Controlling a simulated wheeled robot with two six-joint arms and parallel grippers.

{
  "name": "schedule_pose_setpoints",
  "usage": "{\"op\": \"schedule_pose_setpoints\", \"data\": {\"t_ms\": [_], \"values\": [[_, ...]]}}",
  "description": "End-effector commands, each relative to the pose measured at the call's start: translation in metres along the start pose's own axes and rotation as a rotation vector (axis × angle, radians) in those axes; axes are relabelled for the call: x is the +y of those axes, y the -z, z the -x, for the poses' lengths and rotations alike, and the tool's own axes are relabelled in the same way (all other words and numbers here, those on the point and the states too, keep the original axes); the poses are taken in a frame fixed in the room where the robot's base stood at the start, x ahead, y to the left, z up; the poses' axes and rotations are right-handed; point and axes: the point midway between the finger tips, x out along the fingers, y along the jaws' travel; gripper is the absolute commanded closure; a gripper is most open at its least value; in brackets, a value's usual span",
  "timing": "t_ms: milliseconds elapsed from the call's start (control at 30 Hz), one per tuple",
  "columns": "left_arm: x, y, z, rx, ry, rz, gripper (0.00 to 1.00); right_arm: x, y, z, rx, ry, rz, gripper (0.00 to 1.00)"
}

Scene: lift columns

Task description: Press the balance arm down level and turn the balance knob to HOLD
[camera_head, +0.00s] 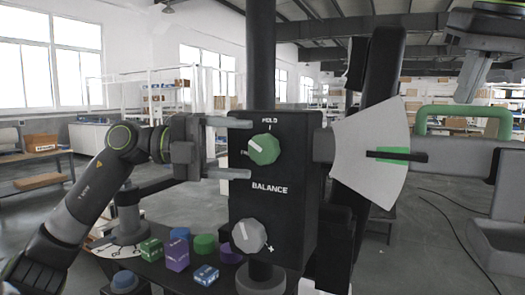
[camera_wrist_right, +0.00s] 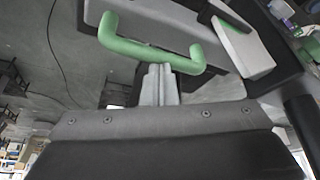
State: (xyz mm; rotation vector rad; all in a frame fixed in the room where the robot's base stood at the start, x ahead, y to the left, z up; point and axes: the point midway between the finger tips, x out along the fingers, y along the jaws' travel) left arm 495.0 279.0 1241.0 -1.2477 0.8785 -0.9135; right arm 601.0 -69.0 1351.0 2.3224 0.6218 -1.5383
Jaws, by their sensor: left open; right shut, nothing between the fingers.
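The black balance box (camera_head: 290,170) stands mid-picture in the head view. Its green balance knob (camera_head: 264,149) has a white mark pointing up-left, away from the HOLD tick above it. My left gripper (camera_head: 238,148) is open, its fingers above and below the knob's height at its left side. The grey balance arm (camera_head: 455,156) looks about level, and its black pointer (camera_head: 415,156) crosses the green zone of the white dial (camera_head: 365,160). My right gripper (camera_head: 468,92) is shut and empty just above the arm's green handle (camera_head: 465,110). In the right wrist view its fingers (camera_wrist_right: 158,72) overlap the handle (camera_wrist_right: 150,54); contact is unclear.
A grey lower knob (camera_head: 248,236) sits on the box below the word BALANCE. Several green, purple and blue blocks (camera_head: 177,254) lie on the dark table left of the box. A black column (camera_head: 261,55) rises behind the box. Shelves stand further back.

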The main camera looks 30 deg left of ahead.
Motion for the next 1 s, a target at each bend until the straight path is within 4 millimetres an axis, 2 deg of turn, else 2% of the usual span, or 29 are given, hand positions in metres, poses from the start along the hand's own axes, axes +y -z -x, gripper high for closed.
{"op": "schedule_pose_setpoints", "data": {"t_ms": [100, 333, 500, 800, 1000], "values": [[-0.001, 0.001, -0.017, 0.005, 0.004, -0.003, 0.31, 0.0, 0.0, -0.002, -0.004, 0.001, -0.001, 1.0], [0.0, 0.0, -0.04, 0.003, 0.002, 0.0, 0.31, 0.001, 0.0, -0.002, -0.004, 0.001, -0.001, 1.0], [0.0, 0.0, -0.047, 0.0, 0.001, -0.001, 0.31, 0.001, 0.0, -0.002, -0.004, 0.001, -0.001, 1.0], [0.0, 0.0, -0.048, -0.001, 0.0, 0.0, 0.31, 0.001, 0.0, -0.002, -0.004, 0.001, -0.001, 1.0], [0.0, 0.0, -0.048, -0.001, 0.0, 0.0, 0.55, 0.001, 0.0, -0.002, -0.004, 0.001, -0.001, 1.0]]}}
